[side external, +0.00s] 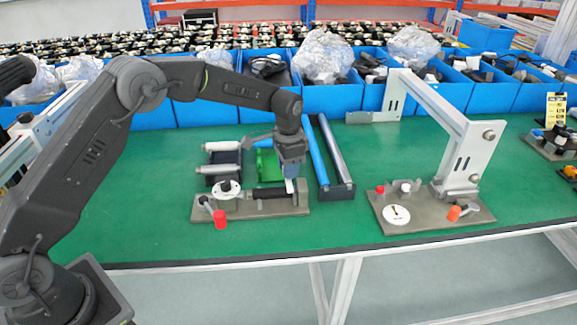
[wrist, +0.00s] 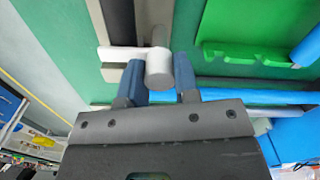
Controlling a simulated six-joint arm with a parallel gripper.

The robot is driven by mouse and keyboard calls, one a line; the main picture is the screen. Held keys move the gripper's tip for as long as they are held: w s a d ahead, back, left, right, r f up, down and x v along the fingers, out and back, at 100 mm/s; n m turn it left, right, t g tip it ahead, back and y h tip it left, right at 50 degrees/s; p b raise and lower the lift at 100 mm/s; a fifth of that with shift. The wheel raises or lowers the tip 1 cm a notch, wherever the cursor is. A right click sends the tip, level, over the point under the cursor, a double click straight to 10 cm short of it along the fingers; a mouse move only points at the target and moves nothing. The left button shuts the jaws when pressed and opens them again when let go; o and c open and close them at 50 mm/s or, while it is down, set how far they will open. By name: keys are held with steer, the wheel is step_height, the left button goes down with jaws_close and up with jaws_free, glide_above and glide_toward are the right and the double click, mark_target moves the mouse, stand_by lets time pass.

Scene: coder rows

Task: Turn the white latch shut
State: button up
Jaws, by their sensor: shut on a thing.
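The white latch (wrist: 160,68) sits between the two blue fingertips of my gripper (wrist: 160,84) in the wrist view. Its rounded end is held, and a white arm extends from it to the left over a dark bar. In the side view my gripper (side external: 290,186) points down at the right end of the grey-brown fixture plate (side external: 235,212). The latch is mostly hidden by the fingers there. A dark cylinder (side external: 255,194) lies along the plate.
The plate also bears a red knob (side external: 220,219) and a white disc (side external: 228,187). A green holder (side external: 268,165) and blue and grey bars (side external: 331,155) stand behind. A second fixture (side external: 430,210) with a tall white bracket is at right. Blue bins (side external: 332,97) line the back.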

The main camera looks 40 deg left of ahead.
stand_by(0.3)
steer(key=o, duration=0.9)
step_height(320, 180, up, 14)
steer(key=shift+f, duration=0.1)
steer(key=s+a+r+n+t, duration=0.1)
steer(key=s+r, duration=0.4)
steer(key=s, duration=0.3)
steer(key=s+r+n+t, duration=0.2)
steer(key=s+r, duration=0.3)
steer(key=s, duration=0.3)
steer(key=s+f+n+t, duration=0.1)
steer(key=s, duration=0.5)
steer(key=s+f+n, duration=0.1)
steer(key=s+f, duration=0.1)
steer(key=s, duration=0.4)
steer(key=s+a+f+n+t, duration=0.1)
steer(key=s+f, duration=0.1)
steer(key=s, duration=0.4)
steer(key=shift+s+f+t, duration=0.1)
steer(key=shift+s+t, duration=0.2)
steer(key=shift+s, duration=0.1)
